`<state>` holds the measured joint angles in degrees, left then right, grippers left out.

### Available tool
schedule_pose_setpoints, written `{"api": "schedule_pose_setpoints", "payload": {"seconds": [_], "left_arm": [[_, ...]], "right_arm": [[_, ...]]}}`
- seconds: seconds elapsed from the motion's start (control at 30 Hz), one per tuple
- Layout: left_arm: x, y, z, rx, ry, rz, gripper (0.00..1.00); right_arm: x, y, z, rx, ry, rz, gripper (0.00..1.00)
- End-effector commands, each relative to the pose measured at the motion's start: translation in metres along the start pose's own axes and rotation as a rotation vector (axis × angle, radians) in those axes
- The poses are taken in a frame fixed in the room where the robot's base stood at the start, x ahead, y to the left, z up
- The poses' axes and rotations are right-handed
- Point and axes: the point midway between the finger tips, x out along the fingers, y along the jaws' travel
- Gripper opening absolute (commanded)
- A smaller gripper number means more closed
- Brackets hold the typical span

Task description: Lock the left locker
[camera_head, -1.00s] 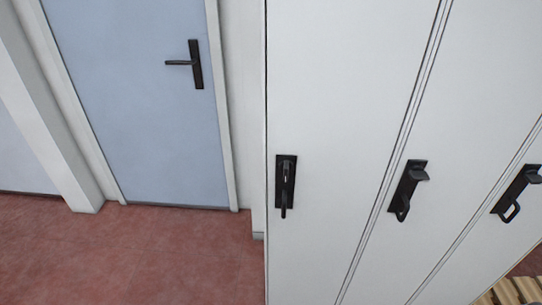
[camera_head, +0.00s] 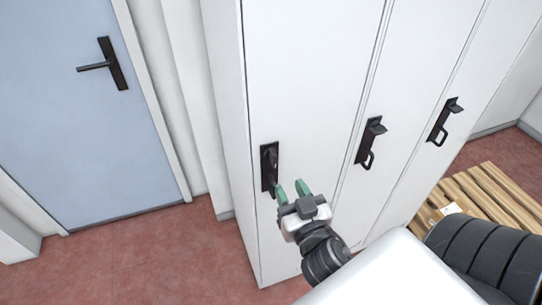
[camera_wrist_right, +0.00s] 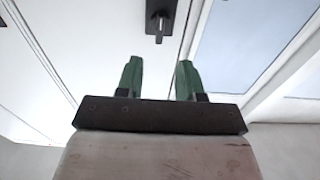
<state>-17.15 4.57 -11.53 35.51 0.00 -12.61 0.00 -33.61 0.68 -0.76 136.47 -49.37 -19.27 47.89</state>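The left locker (camera_head: 300,80) is the leftmost of the white lockers in the head view, and its door looks closed. Its black latch plate and handle (camera_head: 269,168) sit on the lower part of the door. My right gripper (camera_head: 290,187) is open and empty, with green fingertips just below and right of that latch, apparently not touching it. In the right wrist view the two green fingers (camera_wrist_right: 160,75) are spread apart, and the latch (camera_wrist_right: 159,18) shows ahead, beyond the gap between them. My left gripper is not in view.
Two more locker latches (camera_head: 370,142) and (camera_head: 444,121) are to the right. A blue door (camera_head: 70,120) with a black handle stands at the left. A wooden pallet (camera_head: 486,200) lies on the red floor (camera_head: 150,250) at the right.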

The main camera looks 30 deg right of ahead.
Motion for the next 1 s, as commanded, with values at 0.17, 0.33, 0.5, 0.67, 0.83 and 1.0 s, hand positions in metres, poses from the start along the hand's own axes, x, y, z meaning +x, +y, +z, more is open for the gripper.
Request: {"api": "schedule_pose_setpoints", "payload": {"seconds": [0.17, 0.33, 0.5, 0.67, 0.83, 1.0], "left_arm": [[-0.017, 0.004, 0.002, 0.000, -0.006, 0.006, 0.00], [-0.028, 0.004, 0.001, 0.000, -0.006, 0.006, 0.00], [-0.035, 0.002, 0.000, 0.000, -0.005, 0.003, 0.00], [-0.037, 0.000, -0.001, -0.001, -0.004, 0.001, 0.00], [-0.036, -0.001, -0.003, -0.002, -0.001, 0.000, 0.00], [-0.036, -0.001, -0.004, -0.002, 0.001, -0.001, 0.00]], "right_arm": [[0.032, 0.000, -0.005, -0.003, 0.003, -0.002, 0.37], [0.063, 0.000, -0.004, -0.002, 0.001, -0.001, 0.37], [0.086, 0.000, -0.002, -0.002, 0.000, -0.001, 0.37], [0.095, 0.000, 0.000, -0.001, -0.001, 0.000, 0.37], [0.097, 0.000, 0.000, 0.000, -0.001, 0.000, 0.37], [0.096, 0.000, 0.000, -0.001, -0.001, 0.000, 0.28]]}}
